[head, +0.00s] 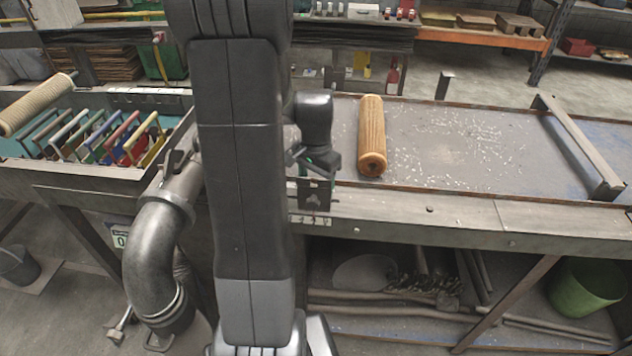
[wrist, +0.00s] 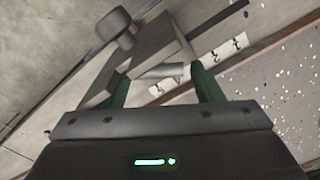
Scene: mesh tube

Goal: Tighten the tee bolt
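My gripper (head: 314,163) is at the front edge of the workbench, just above a small dark bracket (head: 315,194). In the wrist view its two green fingers (wrist: 160,80) stand wide apart. A short grey round bar (wrist: 160,71), which looks like the tee bolt's handle, lies across the gap between them. Its ends come close to the fingers; I cannot tell whether they touch. A grey block (wrist: 150,45) and a rounded grey knob (wrist: 115,27) sit just beyond. The bolt's shaft is not clear, and in the head view my arm hides part of this area.
A tray with coloured handles (head: 90,135) and a large bent metal pipe (head: 155,245) are at left. A metal bar (head: 580,150) crosses the bench's right end.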

